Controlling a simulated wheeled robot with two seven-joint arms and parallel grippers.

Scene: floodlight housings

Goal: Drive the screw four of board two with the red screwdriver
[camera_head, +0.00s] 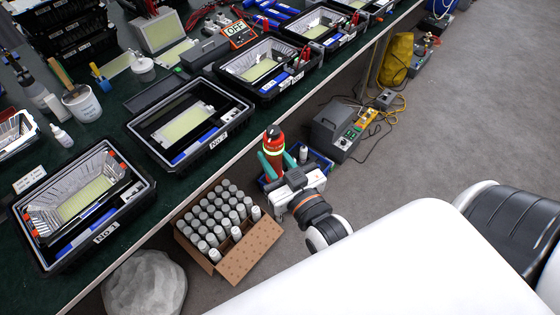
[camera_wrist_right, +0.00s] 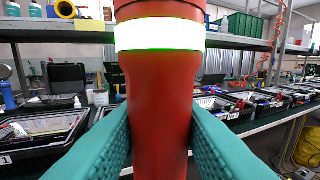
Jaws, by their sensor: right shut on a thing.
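My right gripper (camera_head: 272,162) is shut on the red screwdriver (camera_head: 273,143), off the front edge of the bench. In the right wrist view, the two green fingers press on both sides of the red screwdriver body (camera_wrist_right: 158,95), which has a bright white band. The screwdriver stands roughly upright; its tip is hidden. The black case marked No.2 (camera_head: 219,142) lies open on the bench, left of and beyond the gripper. Board two (camera_head: 184,125) is the pale yellow-green panel inside it. Screw four is too small to make out. My left gripper is not in view.
Case No.1 (camera_head: 100,240) lies open at the left, and more open cases (camera_head: 262,60) line the bench toward the back. A cardboard box of cans (camera_head: 250,247) is on the floor below the gripper. A grey power unit (camera_head: 335,128) with cables stands behind it.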

